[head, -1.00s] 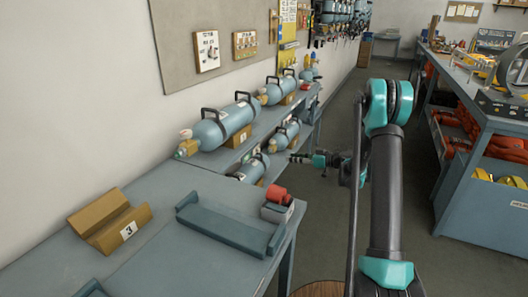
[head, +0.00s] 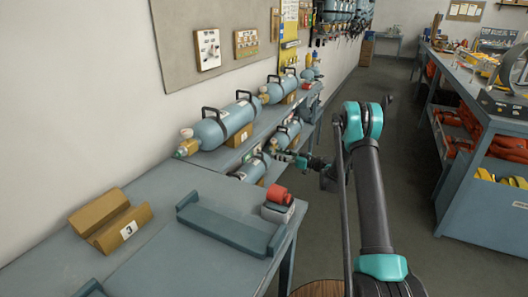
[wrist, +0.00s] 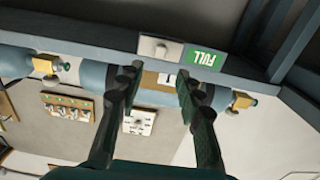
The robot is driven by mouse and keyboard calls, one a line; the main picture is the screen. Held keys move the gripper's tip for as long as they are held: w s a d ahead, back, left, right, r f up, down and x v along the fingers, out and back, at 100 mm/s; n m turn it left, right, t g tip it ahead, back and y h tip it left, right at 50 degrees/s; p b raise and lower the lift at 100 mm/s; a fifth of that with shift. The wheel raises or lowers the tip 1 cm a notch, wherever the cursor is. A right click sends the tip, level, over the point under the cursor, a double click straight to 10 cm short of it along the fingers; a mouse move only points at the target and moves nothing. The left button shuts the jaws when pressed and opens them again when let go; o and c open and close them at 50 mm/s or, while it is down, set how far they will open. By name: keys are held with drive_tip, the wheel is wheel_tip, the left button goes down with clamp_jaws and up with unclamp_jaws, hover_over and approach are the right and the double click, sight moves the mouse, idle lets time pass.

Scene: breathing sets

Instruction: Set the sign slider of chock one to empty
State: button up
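The sign slider (wrist: 160,48) is a pale plate with a small knob on the shelf's front edge in the wrist view. Beside it, to the right, a green panel reads FULL (wrist: 207,60), upside down. My gripper (wrist: 158,73) is open and empty, its two dark fingers spread below the slider in the picture, apparently not touching it. A wooden chock (wrist: 152,79) with a white label shows between the fingers; its number is not readable. In the head view my gripper (head: 286,156) is at the front of the wall shelf, and its fingertips are too small to judge.
Blue cylinders (head: 220,127) lie in chocks on the wall shelves. The near bench holds a chock marked 3 (head: 128,230), a blue-grey tray (head: 225,234) and a red object on a grey block (head: 277,210). A blue rack (head: 470,190) stands right; the floor between is clear.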

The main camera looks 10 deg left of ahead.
sight(259, 150)
drive_tip(key=x, duration=0.8)
drive_tip(key=shift+a, duration=0.1)
clamp_jaws()
